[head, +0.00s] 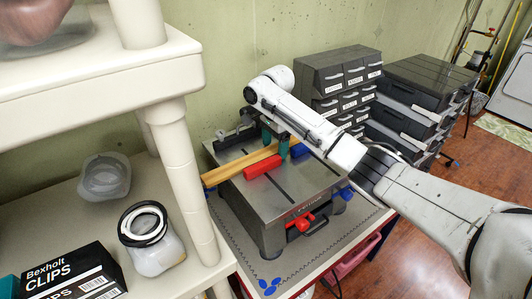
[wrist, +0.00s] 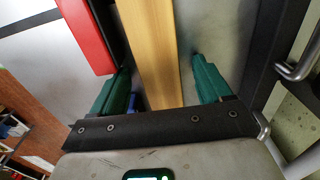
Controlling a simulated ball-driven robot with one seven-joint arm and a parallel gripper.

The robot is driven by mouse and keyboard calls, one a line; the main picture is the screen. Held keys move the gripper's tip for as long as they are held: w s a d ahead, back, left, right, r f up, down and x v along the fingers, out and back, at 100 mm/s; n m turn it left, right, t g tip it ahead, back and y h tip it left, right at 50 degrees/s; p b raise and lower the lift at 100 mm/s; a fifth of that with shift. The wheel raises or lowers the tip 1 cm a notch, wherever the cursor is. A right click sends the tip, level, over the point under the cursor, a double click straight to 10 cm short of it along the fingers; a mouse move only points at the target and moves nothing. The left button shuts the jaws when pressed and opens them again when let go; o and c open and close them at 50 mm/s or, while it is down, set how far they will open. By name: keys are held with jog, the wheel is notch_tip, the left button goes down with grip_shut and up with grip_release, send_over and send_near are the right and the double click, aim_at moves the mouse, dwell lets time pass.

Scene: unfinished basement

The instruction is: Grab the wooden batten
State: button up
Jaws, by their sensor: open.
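The wooden batten (head: 225,172) is a long, yellow-brown strip lying on the grey top of a bench machine (head: 268,200) in the head view. My gripper (head: 276,148) is at the batten's far part, with its teal fingers pointing down. In the wrist view the batten (wrist: 152,45) runs between the two open fingers of my gripper (wrist: 161,66). A gap shows between the batten and the right finger; the left finger is closer to it. My arm hides the batten's far end in the head view.
A red block (head: 262,167) sits close beside the batten; it also shows in the wrist view (wrist: 86,35). Grey drawer units (head: 345,75) and dark cases (head: 425,80) stand behind my arm. A cream shelf (head: 180,150) with a jar (head: 155,250) stands at left.

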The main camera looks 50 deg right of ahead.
jog(key=c, duration=1.2)
jog(key=shift+r, duration=0.1)
jog(key=shift+c, duration=0.2)
